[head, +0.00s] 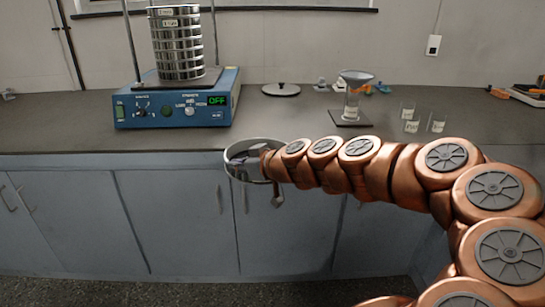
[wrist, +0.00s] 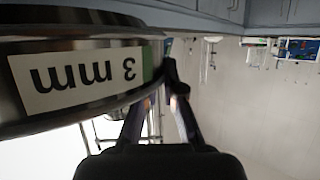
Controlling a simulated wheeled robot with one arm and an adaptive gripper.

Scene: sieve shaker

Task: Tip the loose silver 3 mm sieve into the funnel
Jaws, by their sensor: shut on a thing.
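The silver 3 mm sieve (head: 233,149) shows in the head view as a round metal ring in front of the bench's front edge. In the wrist view the sieve (wrist: 80,25) fills the upper left, its white "3 mm" label upside down in the picture. My gripper (wrist: 170,72) is shut on the sieve's rim; in the head view my gripper (head: 262,163) is partly hidden by the ring and my arm. The blue-grey funnel (head: 357,75) sits on top of a labelled clear vessel (head: 351,108) on the bench, right of and behind the sieve. The sieve's contents cannot be made out.
A blue shaker (head: 178,105) reading OFF bears a stack of silver sieves (head: 178,45) between rods. A dark round lid (head: 281,89) lies left of the funnel. Small labelled beakers (head: 411,118) stand to its right. The bench front (head: 200,138) is clear.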

